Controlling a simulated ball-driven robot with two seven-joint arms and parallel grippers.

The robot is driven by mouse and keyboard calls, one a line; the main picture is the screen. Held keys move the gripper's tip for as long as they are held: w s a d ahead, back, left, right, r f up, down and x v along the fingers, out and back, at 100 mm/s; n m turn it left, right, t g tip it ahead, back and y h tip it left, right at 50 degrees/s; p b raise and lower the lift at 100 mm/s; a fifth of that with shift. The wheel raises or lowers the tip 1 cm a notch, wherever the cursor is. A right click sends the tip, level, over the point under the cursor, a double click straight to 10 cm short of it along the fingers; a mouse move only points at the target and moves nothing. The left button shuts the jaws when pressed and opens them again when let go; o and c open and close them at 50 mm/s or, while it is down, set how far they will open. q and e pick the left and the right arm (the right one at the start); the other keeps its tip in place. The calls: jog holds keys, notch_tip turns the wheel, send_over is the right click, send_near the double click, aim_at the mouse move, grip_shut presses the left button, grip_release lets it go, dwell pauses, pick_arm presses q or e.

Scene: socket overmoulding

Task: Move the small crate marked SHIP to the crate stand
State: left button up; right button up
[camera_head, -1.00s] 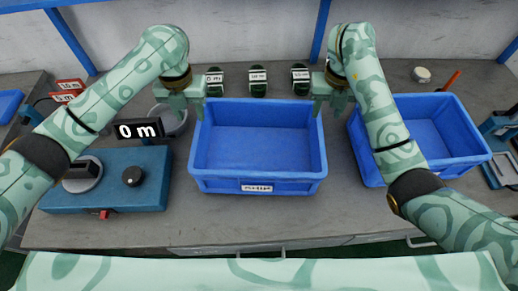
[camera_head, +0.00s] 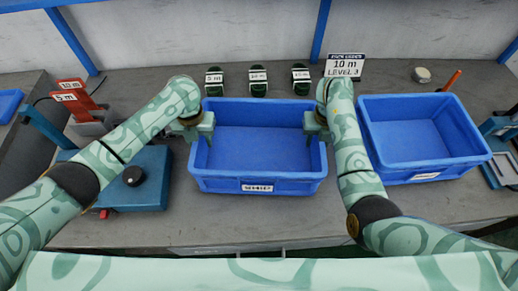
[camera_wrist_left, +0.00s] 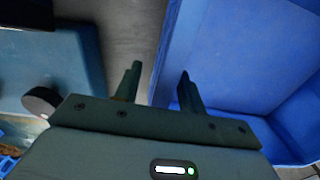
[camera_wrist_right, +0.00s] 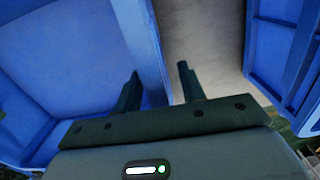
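The small blue crate marked SHIP (camera_head: 257,188) sits empty on the bench in the middle of the head view, its label on the front wall. My left gripper (camera_head: 200,135) is at its left wall. In the left wrist view the left gripper's fingers (camera_wrist_left: 157,85) are open, with the wall between them. My right gripper (camera_head: 317,133) is at its right wall. In the right wrist view the right gripper's fingers (camera_wrist_right: 158,85) are open around that wall. Neither gripper visibly grips the crate. I cannot identify a crate stand.
A second blue crate (camera_head: 420,168) stands close on the right. A blue device with a black knob (camera_head: 133,175) is at left, near red tags (camera_head: 73,95). Several dark labelled items (camera_head: 258,80) and a 10 m LEVEL 3 sign (camera_head: 345,66) line the back.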

pick_arm(q)
grip_shut()
pick_arm(e)
grip_shut()
pick_arm(q)
jog(key=shift+r, duration=0.1)
